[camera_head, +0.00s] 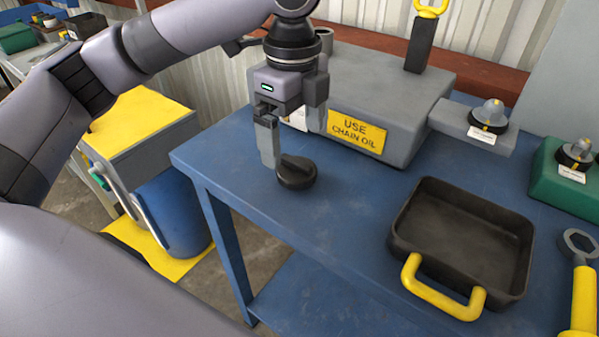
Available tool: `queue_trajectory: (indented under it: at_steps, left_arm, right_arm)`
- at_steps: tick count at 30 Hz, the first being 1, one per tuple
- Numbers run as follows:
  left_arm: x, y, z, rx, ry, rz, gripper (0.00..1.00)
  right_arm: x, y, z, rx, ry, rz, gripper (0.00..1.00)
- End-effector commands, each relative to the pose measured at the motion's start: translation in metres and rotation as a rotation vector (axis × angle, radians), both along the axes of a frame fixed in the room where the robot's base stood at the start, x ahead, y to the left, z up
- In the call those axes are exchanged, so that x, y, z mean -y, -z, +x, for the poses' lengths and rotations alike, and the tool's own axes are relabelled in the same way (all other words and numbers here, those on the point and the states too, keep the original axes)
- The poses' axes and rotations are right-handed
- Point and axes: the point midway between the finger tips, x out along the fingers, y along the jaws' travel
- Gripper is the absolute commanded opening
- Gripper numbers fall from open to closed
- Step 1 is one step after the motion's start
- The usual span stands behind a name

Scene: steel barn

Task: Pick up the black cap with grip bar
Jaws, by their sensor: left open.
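The black cap with grip bar (297,174) lies on the blue table, near its left edge, in the head view. It is round and dark, with a raised bar across its top. My left gripper (290,150) points down just above and behind the cap. It is open, with one finger reaching down close to the cap's left side and the other finger higher on the right. I cannot tell whether a finger touches the cap. Nothing shows between the fingers. My right gripper is not in view.
A grey box with a yellow "USE CHAIN OIL" sign (357,131) stands right behind the gripper. A black tray with a yellow handle (440,290) sits to the right on the blue table (345,215). Grey-and-black knobs (489,117) and a yellow-handled wrench (583,300) are farther right.

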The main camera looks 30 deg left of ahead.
Motion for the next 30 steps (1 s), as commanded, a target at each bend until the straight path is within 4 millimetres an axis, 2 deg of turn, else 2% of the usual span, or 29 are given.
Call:
queue_trajectory:
  at_steps: [10, 20, 25, 26, 30]
  left_arm:
    - [0.004, 0.049, -0.002, -0.002, 0.000, 0.001, 1.00]
    - [0.005, 0.055, -0.002, 0.000, 0.001, 0.000, 1.00]
    - [0.005, 0.055, -0.002, -0.001, 0.001, 0.000, 0.45]
    - [0.005, 0.055, -0.002, -0.001, 0.001, 0.000, 0.39]
    - [0.005, 0.055, -0.002, 0.000, 0.001, 0.000, 0.39]
  right_arm:
    - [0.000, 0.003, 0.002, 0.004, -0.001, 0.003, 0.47]
    - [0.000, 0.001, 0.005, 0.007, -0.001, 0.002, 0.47]
    - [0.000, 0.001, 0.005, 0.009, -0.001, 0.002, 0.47]
    - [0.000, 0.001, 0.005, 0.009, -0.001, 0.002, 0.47]
    - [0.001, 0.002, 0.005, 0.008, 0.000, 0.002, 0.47]
